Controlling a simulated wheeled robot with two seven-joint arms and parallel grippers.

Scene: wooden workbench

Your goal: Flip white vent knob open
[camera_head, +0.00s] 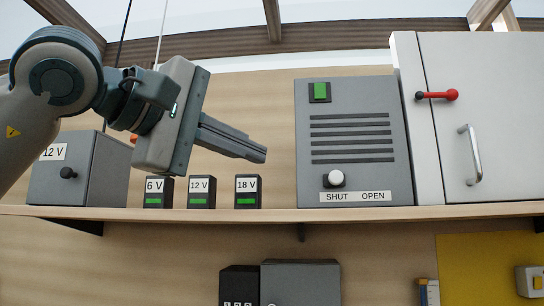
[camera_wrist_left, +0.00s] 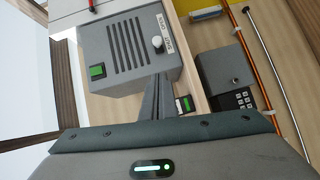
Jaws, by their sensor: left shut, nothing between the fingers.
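The grey vent box (camera_head: 352,100) stands on the shelf, with dark slots and a green button (camera_head: 320,91) at its top left. The white vent knob (camera_head: 334,179) is low on its front, above the word SHUT on the SHUT/OPEN label (camera_head: 356,196). The knob (camera_wrist_left: 157,42) and box (camera_wrist_left: 118,55) also show in the left wrist view. My left gripper (camera_head: 262,154) is shut and empty, left of the box and apart from the knob, pointing right and slightly down. It also shows in the wrist view (camera_wrist_left: 158,76). My right gripper is not in view.
Small black battery blocks labelled 6 V, 12 V (camera_head: 201,192) and 18 V (camera_head: 247,192) stand on the shelf (camera_head: 275,214) below my left gripper. A white cabinet (camera_head: 490,110) with a red-ended lever (camera_head: 440,95) adjoins the box at right. A grey box with keypad (camera_wrist_left: 227,75) is below.

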